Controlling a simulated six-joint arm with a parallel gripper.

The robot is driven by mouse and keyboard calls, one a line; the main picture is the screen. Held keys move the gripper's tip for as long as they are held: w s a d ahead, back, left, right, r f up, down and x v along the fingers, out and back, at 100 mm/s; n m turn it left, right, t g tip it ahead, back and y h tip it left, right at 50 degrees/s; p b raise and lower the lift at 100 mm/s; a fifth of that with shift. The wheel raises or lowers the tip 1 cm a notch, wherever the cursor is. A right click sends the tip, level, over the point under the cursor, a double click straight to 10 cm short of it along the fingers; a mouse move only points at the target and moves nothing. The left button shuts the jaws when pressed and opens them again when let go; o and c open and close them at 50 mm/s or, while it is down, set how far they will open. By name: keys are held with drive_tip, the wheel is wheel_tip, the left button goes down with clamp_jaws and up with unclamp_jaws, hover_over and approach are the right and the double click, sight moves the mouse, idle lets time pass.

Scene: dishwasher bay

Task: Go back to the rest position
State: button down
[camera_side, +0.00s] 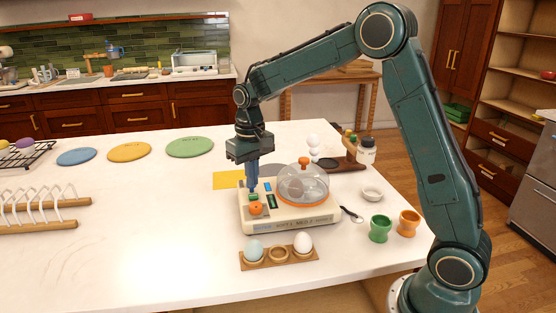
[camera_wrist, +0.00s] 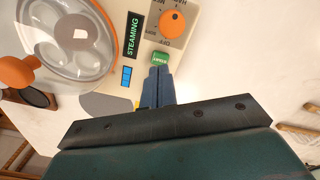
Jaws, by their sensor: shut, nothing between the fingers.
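My gripper (camera_side: 252,187) points straight down over the left part of the cream egg cooker (camera_side: 290,221). In the wrist view its blue fingers (camera_wrist: 158,72) are shut together and empty. The fingertips are right at the green button (camera_wrist: 161,58); I cannot tell whether they touch it. The clear domed lid (camera_side: 303,184) with an orange handle sits on the cooker, with something pale inside.
A wooden egg holder (camera_side: 280,258) with a bluish egg and a white egg stands in front of the cooker. Green (camera_side: 380,228) and orange (camera_side: 409,222) egg cups, a spoon (camera_side: 351,214) and a small white bowl (camera_side: 372,194) are to the right.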

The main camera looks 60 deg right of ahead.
wheel_tip(320, 180, up, 14)
drive_tip(key=shift+f, duration=0.2)
idle(1.0)
drive_tip(key=s+a+r+n+t, duration=0.1)
drive_tip(key=s+r, duration=0.1)
drive_tip(key=s, duration=0.5)
drive_tip(key=s+a+r+t, duration=0.1)
drive_tip(key=s+a+t, duration=0.1)
drive_tip(key=s, duration=0.5)
drive_tip(key=s+f+n+t, duration=0.1)
drive_tip(key=s+f, duration=0.2)
drive_tip(key=s, duration=0.4)
drive_tip(key=s+a+f+n+t, duration=0.1)
drive_tip(key=s+f, duration=0.2)
drive_tip(key=s, duration=0.4)
drive_tip(key=shift+a+t, duration=0.15)
drive_tip(key=shift+t, duration=0.15)
